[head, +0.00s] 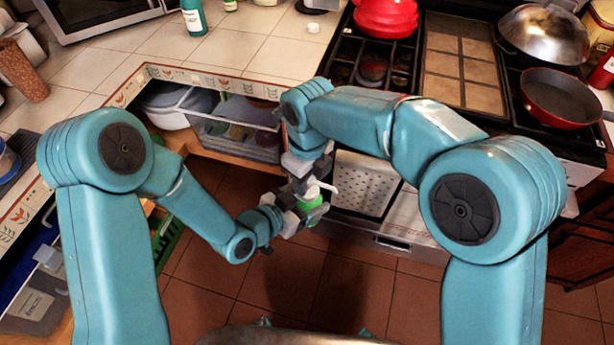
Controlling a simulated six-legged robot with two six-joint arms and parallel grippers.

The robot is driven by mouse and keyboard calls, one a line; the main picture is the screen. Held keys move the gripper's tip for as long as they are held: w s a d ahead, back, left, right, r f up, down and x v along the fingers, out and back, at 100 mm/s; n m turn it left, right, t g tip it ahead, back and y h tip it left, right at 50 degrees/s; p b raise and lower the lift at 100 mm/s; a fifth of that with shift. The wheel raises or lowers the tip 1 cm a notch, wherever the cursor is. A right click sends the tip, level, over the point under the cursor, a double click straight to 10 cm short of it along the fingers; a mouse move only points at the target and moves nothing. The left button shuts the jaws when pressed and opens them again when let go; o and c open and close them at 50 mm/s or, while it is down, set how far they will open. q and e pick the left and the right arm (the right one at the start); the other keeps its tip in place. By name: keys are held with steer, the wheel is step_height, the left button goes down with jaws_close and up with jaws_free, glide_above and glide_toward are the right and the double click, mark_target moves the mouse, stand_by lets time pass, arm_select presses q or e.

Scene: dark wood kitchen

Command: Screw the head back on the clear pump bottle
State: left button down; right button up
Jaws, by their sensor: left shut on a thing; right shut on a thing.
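The clear pump bottle (316,215) shows as a small bright green patch in the middle of the head view, in the air in front of the stove. Its white pump head (327,187) is just above, with the spout pointing right. My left gripper (295,215) is shut on the bottle from the left. My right gripper (308,186) comes down from above and is shut on the pump head. The grippers hide most of both parts, so I cannot tell whether the head and the bottle neck touch.
The stove (376,62) carries a red kettle (385,16), a red pan (561,98) and a domed metal lid (543,33). A tiled counter (130,75) runs along the left with a teal bottle (194,17) at the back. Open floor (300,275) lies below the grippers.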

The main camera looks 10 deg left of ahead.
steer(key=o, duration=1)
steer(key=shift+r, duration=2.3)
